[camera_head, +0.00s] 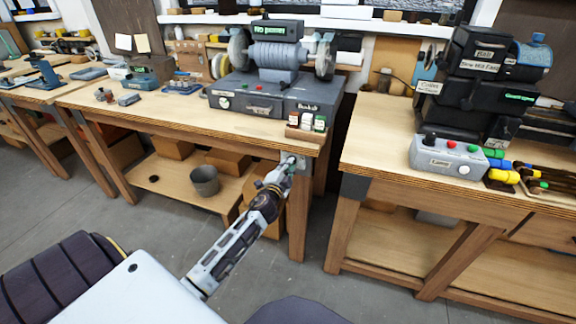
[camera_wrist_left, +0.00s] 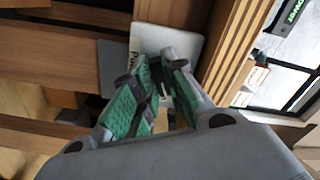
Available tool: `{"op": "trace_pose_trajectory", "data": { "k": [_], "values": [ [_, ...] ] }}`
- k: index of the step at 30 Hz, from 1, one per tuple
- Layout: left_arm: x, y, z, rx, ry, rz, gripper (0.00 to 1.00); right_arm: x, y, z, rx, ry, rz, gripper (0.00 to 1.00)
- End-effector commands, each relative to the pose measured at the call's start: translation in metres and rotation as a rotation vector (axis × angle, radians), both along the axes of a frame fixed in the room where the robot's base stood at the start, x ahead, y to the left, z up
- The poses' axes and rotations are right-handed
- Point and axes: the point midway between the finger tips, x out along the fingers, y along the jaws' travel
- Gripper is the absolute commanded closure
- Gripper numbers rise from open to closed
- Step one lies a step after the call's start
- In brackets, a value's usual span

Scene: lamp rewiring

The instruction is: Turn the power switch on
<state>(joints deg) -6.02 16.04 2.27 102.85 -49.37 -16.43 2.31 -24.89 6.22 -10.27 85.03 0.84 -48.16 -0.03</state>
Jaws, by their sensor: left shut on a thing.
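The power switch (camera_head: 301,168) is a small pale plate on the front of the middle workbench, near its right corner and under the tabletop edge. In the left wrist view, its pale plate (camera_wrist_left: 185,42) bears partly hidden dark lettering starting with "P". My left gripper (camera_head: 289,163) reaches up to it from below. Its green-padded fingers (camera_wrist_left: 160,72) are close together at the plate, shut on a part of the switch. The gripped part is hidden between the fingertips, so I cannot tell the switch's position. My right gripper is not in view.
The middle workbench (camera_head: 180,122) carries a grey bench grinder (camera_head: 275,85) and several small bottles (camera_head: 306,122) above the switch. A grey bucket (camera_head: 205,181) stands on its lower shelf. The right bench (camera_head: 375,150) holds a grey control box (camera_head: 448,157). A floor gap separates the benches.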

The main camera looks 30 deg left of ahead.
Motion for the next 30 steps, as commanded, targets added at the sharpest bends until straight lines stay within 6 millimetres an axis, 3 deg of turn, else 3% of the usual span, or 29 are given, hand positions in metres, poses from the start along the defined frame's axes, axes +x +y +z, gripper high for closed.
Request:
{"op": "trace_pose_trajectory", "data": {
  "k": [15,30],
  "values": [
    [0.000,0.000,0.001,0.398,0.097,-0.002,1.00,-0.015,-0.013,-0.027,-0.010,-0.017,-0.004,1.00],
    [0.000,0.000,0.001,0.484,0.118,-0.002,1.00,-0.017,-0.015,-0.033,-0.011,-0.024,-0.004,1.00]
  ]
}}
